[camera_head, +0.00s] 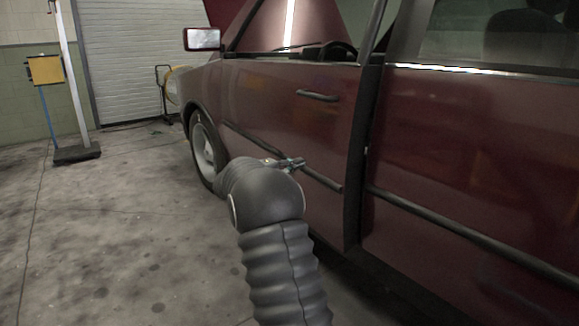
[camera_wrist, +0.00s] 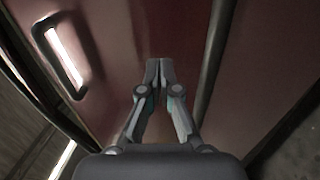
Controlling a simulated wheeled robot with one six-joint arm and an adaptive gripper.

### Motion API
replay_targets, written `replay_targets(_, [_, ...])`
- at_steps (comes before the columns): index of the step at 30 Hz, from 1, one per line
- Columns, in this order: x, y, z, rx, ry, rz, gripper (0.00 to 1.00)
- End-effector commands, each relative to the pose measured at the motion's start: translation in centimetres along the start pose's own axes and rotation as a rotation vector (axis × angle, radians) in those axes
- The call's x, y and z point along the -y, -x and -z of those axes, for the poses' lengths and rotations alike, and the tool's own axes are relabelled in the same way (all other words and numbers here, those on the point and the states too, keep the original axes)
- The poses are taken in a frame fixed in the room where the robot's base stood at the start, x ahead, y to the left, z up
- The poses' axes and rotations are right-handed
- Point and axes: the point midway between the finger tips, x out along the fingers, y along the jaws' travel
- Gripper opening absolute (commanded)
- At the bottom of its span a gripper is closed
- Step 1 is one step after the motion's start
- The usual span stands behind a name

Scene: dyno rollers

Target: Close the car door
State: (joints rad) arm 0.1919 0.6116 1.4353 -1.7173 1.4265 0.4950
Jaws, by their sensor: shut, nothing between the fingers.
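The dark red car's front door (camera_head: 285,110) stands slightly ajar, with a dark gap (camera_head: 365,150) along its rear edge. Its dark handle (camera_head: 317,95) is on the upper rear part, and it also shows in the wrist view (camera_wrist: 62,62) at the left. My gripper (camera_head: 298,163) is in front of the door's outer face, below the handle and near the dark side moulding (camera_head: 322,179). In the wrist view my gripper (camera_wrist: 160,68) is shut and empty, its fingertips pointing at the red panel (camera_wrist: 140,28). I cannot tell whether they touch it.
The closed rear door (camera_head: 470,160) is at the right. The side mirror (camera_head: 202,39) and front wheel (camera_head: 205,148) are ahead. A yellow box (camera_head: 45,69) and a white post (camera_head: 76,80) stand far left. The concrete floor (camera_head: 120,230) left of the car is clear.

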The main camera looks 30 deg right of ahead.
Motion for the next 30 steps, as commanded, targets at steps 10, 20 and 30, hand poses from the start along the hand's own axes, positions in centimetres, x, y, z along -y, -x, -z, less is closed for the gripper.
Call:
replay_targets(10, [0.0, -6.2, 0.1, 0.0, 0.001, 0.0, 0.0])
replay_targets(20, [0.1, -8.6, 0.2, -0.001, 0.002, 0.001, 0.0])
replay_targets(30, [0.2, -8.7, 0.2, -0.002, 0.002, 0.001, 0.0])
